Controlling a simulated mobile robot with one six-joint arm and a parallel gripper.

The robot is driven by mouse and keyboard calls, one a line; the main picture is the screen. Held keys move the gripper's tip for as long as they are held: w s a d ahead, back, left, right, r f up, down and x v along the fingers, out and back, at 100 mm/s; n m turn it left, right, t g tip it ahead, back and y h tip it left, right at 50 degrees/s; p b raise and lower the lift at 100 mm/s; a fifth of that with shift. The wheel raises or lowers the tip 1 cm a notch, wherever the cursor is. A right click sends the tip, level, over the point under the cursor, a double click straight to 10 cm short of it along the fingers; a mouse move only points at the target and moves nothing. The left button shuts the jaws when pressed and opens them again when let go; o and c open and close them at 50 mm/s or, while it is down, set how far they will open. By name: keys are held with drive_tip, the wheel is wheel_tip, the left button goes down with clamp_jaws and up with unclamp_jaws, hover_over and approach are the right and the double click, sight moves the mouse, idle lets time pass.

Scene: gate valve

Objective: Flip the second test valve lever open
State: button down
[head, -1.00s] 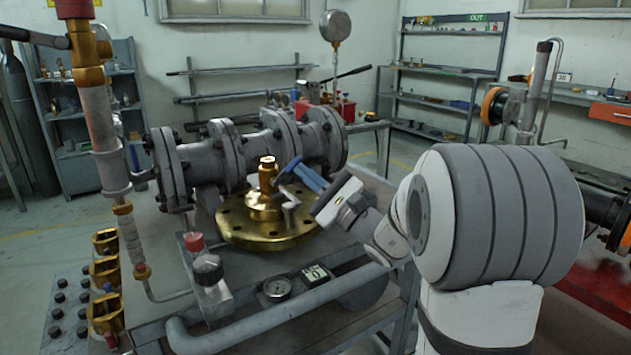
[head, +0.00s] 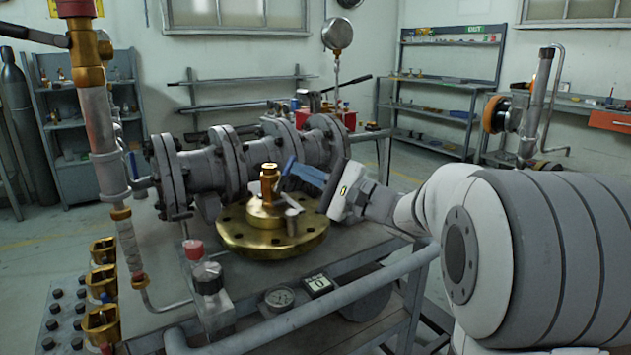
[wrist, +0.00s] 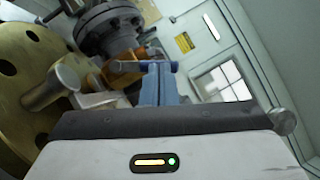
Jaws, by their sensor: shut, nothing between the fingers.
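A brass flange (head: 235,237) with an upright brass stem (head: 269,185) sits on the grey bench. A short pale lever-like rod (head: 292,219) stands at its right front; a similar blunt rod with a round end shows in the wrist view (wrist: 66,76). My gripper (head: 290,166) has blue fingers, closed together and empty, to the right of the stem and above the flange. In the wrist view the blue fingers (wrist: 158,85) point away, to the right of the rod and apart from it. I cannot tell which part is the second test valve lever.
A grey flanged pipe (head: 238,158) lies behind the brass flange. A tall pipe with brass fittings (head: 103,130) rises at left, beside several brass cups (head: 101,322).

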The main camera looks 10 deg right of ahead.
drive_tip(key=shift+s+a+r+n+g+h+b, duration=0.15)
drive_tip(key=shift+a+r+n+g+h+b, duration=0.2)
drive_tip(key=shift+n, duration=0.5)
drive_tip(key=shift+s+a+r+n+g+h+b, duration=0.2)
drive_tip(key=shift+a+n+g, duration=0.25)
drive_tip(key=shift+n, duration=0.35)
drive_tip(key=shift+s+a+r+n+g+h+b, duration=0.1)
drive_tip(key=shift+a+r+n+g+h+b, duration=0.15)
drive_tip(key=shift+n+g, duration=0.45)
drive_tip(key=shift+a+n, duration=0.1)
drive_tip(key=shift+n, duration=0.15)
